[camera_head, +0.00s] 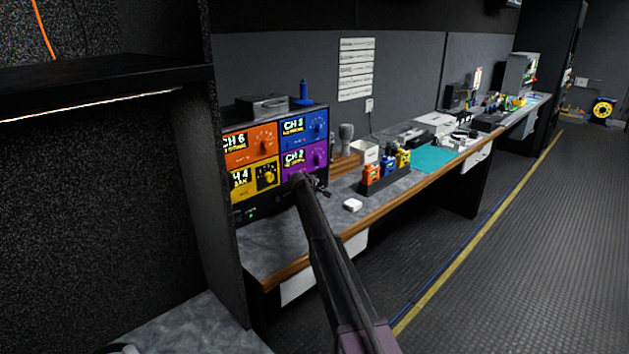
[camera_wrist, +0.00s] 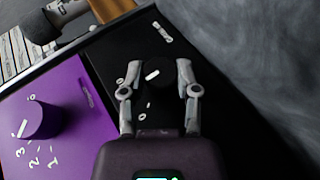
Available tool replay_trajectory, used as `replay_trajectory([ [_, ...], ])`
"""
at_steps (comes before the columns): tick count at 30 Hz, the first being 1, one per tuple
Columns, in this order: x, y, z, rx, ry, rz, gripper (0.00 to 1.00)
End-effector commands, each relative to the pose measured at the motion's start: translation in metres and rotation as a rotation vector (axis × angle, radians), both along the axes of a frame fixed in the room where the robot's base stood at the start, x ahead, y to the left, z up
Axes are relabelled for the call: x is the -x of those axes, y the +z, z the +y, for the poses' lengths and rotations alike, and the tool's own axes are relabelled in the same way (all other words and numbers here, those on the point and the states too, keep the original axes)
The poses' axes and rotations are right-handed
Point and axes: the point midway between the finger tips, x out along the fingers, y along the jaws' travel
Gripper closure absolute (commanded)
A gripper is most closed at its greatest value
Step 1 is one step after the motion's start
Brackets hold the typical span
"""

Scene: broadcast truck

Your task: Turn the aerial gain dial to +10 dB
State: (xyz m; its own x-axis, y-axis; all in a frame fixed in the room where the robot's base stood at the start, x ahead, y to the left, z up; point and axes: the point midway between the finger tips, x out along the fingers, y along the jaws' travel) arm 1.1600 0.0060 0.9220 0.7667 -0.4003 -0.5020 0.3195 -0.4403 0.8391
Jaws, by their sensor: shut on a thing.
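The aerial gain dial (camera_wrist: 158,82) appears to be the black knob on a black panel (camera_wrist: 108,58) in the wrist view. My gripper (camera_wrist: 159,70) is shut on this knob, one finger on each side. A short white pointer line on the knob points to the left and slightly down. White marks stand around it, but I cannot read them. In the head view my gripper (camera_head: 320,186) is at the lower right of the rack of coloured channel panels (camera_head: 277,145), and my arm hides the black dial there.
A purple panel with a purple knob (camera_wrist: 40,118) is close beside the black panel. The floor at right is clear.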

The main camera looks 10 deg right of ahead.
Motion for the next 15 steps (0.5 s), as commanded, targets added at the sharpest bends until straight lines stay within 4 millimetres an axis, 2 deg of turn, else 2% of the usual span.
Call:
replay_trajectory([
  [1, -0.0017, 0.0057, -0.0011, -0.027, -0.002, 0.019, 1.00],
  [15, -0.0025, 0.0049, -0.0020, -0.291, -0.002, 0.212, 1.00],
])
